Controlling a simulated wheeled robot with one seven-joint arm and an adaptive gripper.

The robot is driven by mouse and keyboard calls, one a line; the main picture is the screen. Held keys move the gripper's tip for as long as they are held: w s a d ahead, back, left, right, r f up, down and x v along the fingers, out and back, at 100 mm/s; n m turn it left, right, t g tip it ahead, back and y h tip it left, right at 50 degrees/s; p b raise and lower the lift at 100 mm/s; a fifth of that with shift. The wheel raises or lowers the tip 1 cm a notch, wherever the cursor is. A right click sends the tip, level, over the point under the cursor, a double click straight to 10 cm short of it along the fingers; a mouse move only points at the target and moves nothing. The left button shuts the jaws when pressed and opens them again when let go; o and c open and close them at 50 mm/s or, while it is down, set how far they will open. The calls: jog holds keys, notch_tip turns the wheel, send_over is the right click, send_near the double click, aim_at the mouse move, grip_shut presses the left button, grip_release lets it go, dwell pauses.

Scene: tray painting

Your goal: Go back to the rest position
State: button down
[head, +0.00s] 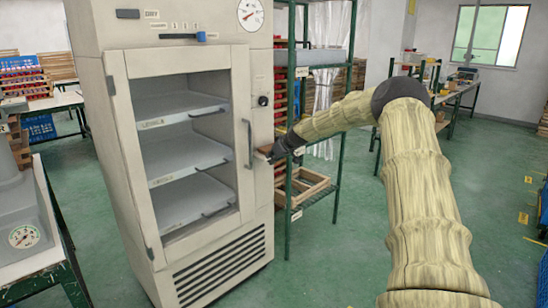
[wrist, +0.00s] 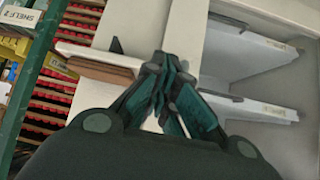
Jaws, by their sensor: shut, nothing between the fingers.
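My gripper (head: 268,153) is at the right side of a beige drying cabinet (head: 257,205), near the door handle (head: 250,143) but apart from it. In the wrist view my gripper (wrist: 163,62) shows its dark green fingers closed together with nothing between them. My arm reaches in from the right, bent at a dark joint. The cabinet door (head: 128,165) looks shut, and three grey shelves show behind its window. In the wrist view, cabinet shelves (wrist: 245,48) show at the right.
A green-framed rack (head: 291,100) stands right of the cabinet, close to my gripper, with wooden frames (head: 303,186) low down. A bench with a gauge (head: 24,236) stands at the left. A brown-edged board (wrist: 98,68) lies left of the fingers. Green floor (head: 335,265) is open in front.

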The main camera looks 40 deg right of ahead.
jog(key=shift+v, duration=1)
jog(key=shift+a, duration=0.15)
